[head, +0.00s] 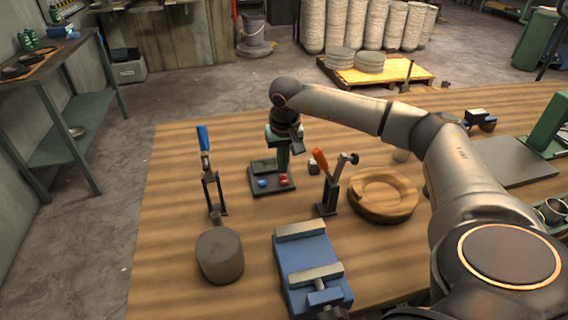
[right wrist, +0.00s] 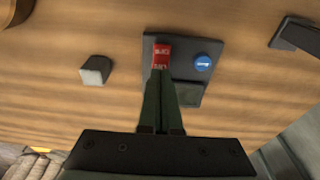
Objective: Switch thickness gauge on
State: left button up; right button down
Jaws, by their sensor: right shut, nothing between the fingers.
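The thickness gauge (head: 260,189) is a small dark device on the wooden table, left of centre in the head view. Its dark base also shows in the right wrist view (right wrist: 182,44). It carries a red rocker-like switch (right wrist: 162,55) with white lettering and a round blue button (right wrist: 203,62). A dark flat panel (right wrist: 190,94) sits beside my fingers. My right gripper (head: 284,168) points down over the gauge, its green fingers shut and empty. In the right wrist view the fingertips (right wrist: 160,74) end at the red switch's lower edge; I cannot tell whether they touch. My left gripper is not in view.
A small grey block (head: 313,168) stands right of the gauge. An orange-handled clamp (head: 328,190) and a round wooden dish (head: 383,208) are further right. A blue-handled clamp (head: 208,175) stands left.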

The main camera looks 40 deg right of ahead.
jog(key=shift+f, duration=0.5)
notch_tip(320, 180, up, 7)
jog(key=p, duration=0.5)
jog(key=shift+r, duration=0.1)
dwell(0.4)
dwell(0.5)
